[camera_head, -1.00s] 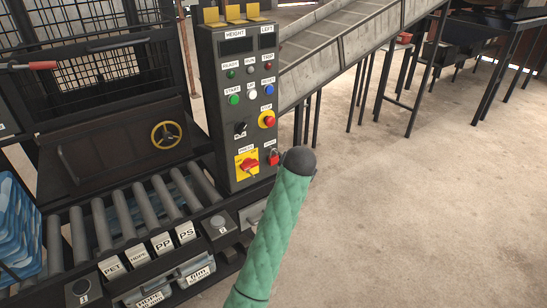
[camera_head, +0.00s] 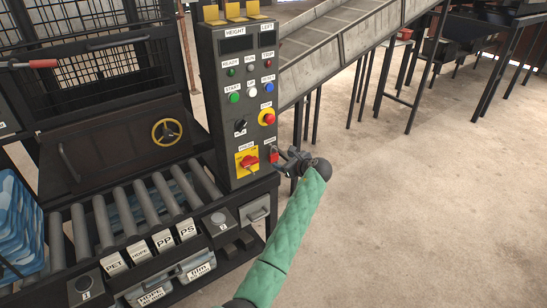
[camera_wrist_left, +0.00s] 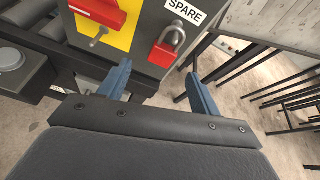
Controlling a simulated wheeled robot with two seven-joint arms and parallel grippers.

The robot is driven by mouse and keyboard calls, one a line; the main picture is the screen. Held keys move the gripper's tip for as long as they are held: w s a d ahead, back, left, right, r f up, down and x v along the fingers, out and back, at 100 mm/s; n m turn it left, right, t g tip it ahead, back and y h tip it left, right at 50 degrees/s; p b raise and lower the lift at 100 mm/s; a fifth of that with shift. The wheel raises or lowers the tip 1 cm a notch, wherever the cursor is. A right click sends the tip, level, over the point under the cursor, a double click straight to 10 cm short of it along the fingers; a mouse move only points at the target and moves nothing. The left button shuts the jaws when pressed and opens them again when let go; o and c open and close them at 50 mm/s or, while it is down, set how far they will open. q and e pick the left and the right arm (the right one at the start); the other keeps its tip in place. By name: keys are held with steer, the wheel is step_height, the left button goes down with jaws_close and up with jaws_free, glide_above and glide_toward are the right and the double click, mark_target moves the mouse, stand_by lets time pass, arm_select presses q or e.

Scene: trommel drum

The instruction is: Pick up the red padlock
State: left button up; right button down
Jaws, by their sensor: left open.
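The red padlock (camera_head: 274,155) hangs at the lower right of the control panel's face. In the left wrist view the padlock (camera_wrist_left: 162,54) shows its red body and grey shackle below a "SPARE" label. My left gripper (camera_head: 279,163) is at the panel's right edge, close to the padlock, with the green-sleeved arm behind it. In the wrist view its two blue fingers (camera_wrist_left: 158,73) are open and empty. The padlock is just beyond the fingertips, between their lines, and I see no contact. My right gripper is not in view.
The control panel (camera_head: 229,110) carries buttons and a red switch on a yellow plate (camera_head: 247,162), left of the padlock. A roller conveyor (camera_head: 130,212) lies left of the panel. Open concrete floor (camera_head: 430,210) is on the right.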

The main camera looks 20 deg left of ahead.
mark_target(275, 157)
arm_select(q)
steer(key=w+a+m, duration=0.1)
steer(key=f+m, duration=0.1)
steer(key=shift+w+a+m+p, duration=0.3)
steer(key=shift+w+a+p, duration=0.05)
steer(key=shift+a+p, duration=0.05)
steer(key=p+x, duration=0.2)
steer(key=x, duration=0.2)
steer(key=shift+w+d, duration=0.1)
steer(key=shift+w, duration=0.05)
steer(key=shift+w+a+f, duration=0.3)
steer(key=shift+a+f, duration=0.05)
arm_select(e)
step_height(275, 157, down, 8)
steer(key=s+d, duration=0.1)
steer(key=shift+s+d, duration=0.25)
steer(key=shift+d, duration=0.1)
arm_select(q)
steer(key=shift+c, duration=0.2)
steer(key=c, duration=1.1)
